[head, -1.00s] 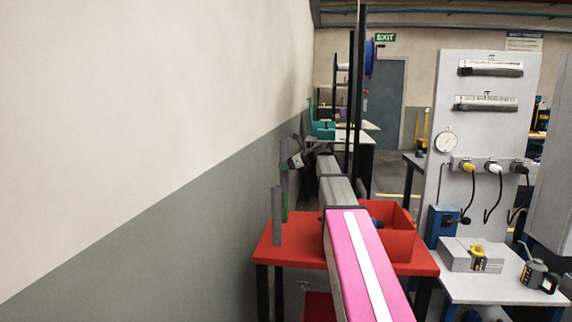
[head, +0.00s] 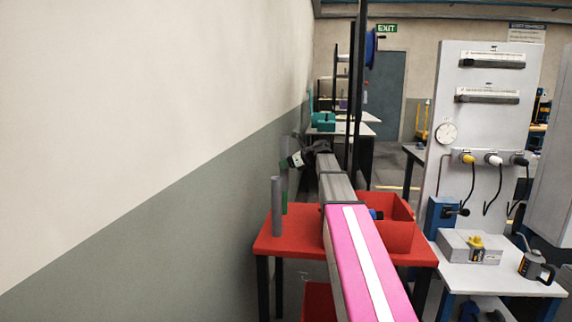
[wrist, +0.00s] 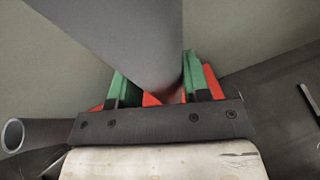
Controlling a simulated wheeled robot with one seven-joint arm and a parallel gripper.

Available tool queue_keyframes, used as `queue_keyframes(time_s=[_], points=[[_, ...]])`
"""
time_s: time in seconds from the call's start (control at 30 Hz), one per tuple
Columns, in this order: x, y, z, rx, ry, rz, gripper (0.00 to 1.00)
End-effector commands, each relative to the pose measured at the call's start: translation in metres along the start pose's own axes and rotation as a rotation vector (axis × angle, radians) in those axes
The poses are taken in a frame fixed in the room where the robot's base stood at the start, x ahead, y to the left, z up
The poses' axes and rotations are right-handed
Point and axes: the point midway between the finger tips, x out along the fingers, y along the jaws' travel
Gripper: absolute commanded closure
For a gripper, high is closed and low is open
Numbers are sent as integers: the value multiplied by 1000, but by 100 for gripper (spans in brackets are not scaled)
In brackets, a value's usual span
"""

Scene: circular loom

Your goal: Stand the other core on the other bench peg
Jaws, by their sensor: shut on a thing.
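My gripper (wrist: 155,92) is shut on a grey core (wrist: 135,30), its green fingertips on either side of it in the wrist view. In the head view this core (head: 284,156) is upright over the far left part of the red bench (head: 311,245). I cannot tell whether its lower end touches the bench or is around a peg. The other grey core (head: 276,206) stands upright on the bench, nearer and slightly left. A hollow grey tube (wrist: 42,133), apparently that core, shows at the wrist view's left edge. No bare peg can be made out.
A red bin (head: 400,238) sits on the bench, right of my arm. A plain wall (head: 170,190) runs close along the left. A grey panel (head: 488,130) and white table (head: 490,280) stand at the right. Dark posts (head: 357,100) rise behind the bench.

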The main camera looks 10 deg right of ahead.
Motion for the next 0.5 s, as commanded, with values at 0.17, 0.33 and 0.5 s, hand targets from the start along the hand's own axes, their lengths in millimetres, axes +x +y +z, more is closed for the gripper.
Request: queue_keyframes(time_s=[0.17,0.33,0.5], points=[[0,0,0,0,0,0,85],[2,0,-5,1,0,0,85],[5,0,-12,0,0,0,85]])
